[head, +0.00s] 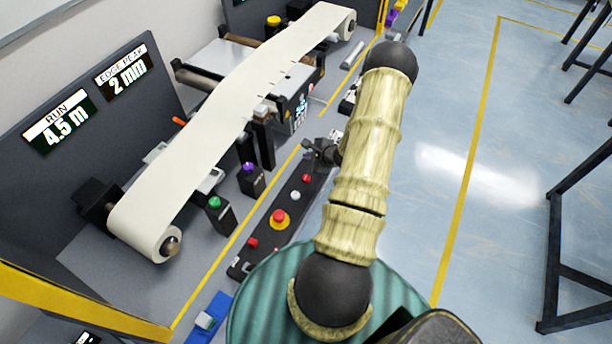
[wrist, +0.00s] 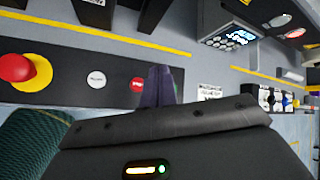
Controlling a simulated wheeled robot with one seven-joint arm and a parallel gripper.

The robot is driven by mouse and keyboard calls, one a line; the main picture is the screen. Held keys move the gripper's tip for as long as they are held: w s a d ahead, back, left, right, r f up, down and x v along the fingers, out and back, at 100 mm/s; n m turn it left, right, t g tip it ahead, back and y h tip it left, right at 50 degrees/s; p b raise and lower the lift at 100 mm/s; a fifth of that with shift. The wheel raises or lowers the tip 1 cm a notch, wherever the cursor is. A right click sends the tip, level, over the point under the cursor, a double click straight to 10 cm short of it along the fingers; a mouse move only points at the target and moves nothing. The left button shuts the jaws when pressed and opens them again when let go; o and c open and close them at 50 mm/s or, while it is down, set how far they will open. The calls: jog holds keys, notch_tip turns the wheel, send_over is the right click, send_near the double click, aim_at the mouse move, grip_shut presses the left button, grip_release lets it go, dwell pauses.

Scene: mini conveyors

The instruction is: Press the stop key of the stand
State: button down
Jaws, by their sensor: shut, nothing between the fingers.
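The dark control strip (head: 268,232) of the stand runs along the bench's near edge. It carries a red key (head: 306,178) with pale lettering too small to read surely, a white key (head: 295,196), a red mushroom button on a yellow base (head: 280,217) and another red button (head: 252,243). In the wrist view the red key (wrist: 137,83) lies just left of my gripper (wrist: 158,70), close to the fingertips, with the white key (wrist: 96,79) further left. My gripper is shut and empty, above the strip's far end. I cannot tell whether it touches the strip.
A pale web (head: 215,125) runs over rollers behind the strip. A green button box (head: 216,211) and a purple one (head: 251,180) stand between them. A keypad with a lit display (head: 300,110) is beyond my gripper. Open floor (head: 450,170) lies to the right.

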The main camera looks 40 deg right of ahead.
jog(key=shift+f, duration=0.1)
jog(key=b, duration=0.6)
send_over(309, 179)
notch_tip(309, 179, down, 8)
jog(key=shift+a+r, duration=0.1)
jog(key=shift+r, duration=0.1)
jog(key=shift+f+b, duration=0.5)
jog(key=shift+f, duration=0.15)
dwell(1.3)
jog(key=shift+f, duration=0.3)
jog(key=shift+f+b, duration=0.4)
jog(key=shift+f, duration=0.05)
dwell(0.7)
dwell(0.4)
jog(key=shift+r+p, duration=0.8)
jog(key=shift+r, duration=0.1)
jog(key=shift+r, duration=0.1)
